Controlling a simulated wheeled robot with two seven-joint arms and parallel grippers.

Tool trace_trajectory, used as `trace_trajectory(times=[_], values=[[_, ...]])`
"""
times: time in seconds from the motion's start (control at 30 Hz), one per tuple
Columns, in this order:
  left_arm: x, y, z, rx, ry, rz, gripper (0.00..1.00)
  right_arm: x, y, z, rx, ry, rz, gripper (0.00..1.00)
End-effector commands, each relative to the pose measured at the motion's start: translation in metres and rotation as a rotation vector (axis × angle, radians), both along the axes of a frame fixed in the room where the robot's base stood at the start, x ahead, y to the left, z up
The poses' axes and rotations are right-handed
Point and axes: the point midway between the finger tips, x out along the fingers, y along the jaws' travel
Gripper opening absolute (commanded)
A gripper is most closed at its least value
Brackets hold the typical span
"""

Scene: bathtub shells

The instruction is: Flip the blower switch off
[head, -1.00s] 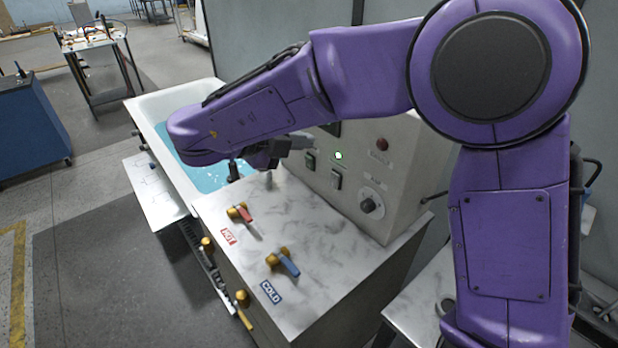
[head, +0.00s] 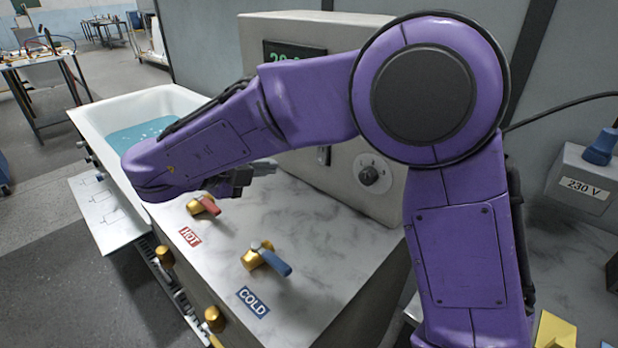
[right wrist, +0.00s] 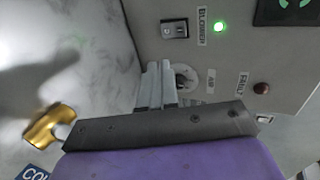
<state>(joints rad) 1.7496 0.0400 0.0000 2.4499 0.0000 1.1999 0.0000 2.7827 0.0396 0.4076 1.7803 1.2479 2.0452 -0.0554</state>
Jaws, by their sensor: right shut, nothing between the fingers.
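In the head view a dark switch (head: 323,156), which seems to be the same one, is mostly hidden by my right arm. My right gripper (head: 272,166) is shut and empty, in front of the panel and above the counter. In the right wrist view its fingers (right wrist: 158,68) lie together, apart from the switch and partly over a round knob. The rocker's position is too small to tell. My left gripper is out of view.
The control box (head: 335,190) stands at the back of the marble counter (head: 320,255). A red HOT tap (head: 204,205) and blue COLD tap (head: 268,258) stand before it. A rotary knob (head: 370,174) is on the panel. The water-filled tub (head: 95,120) is left.

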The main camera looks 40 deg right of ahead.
Motion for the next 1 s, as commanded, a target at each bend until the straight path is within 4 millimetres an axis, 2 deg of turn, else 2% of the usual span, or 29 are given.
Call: trace_trajectory(times=[0.3,0.43,0.87,1.0], values=[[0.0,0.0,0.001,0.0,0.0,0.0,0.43,0.0,0.0,0.0,0.0,0.0,0.001,0.0],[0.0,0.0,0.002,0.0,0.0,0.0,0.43,0.001,-0.009,-0.003,0.001,0.001,0.0,0.0],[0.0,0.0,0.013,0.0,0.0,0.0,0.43,0.007,-0.091,-0.041,0.003,0.004,-0.001,0.0],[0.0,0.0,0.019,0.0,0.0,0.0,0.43,0.009,-0.114,-0.043,0.002,0.001,-0.001,0.0]])
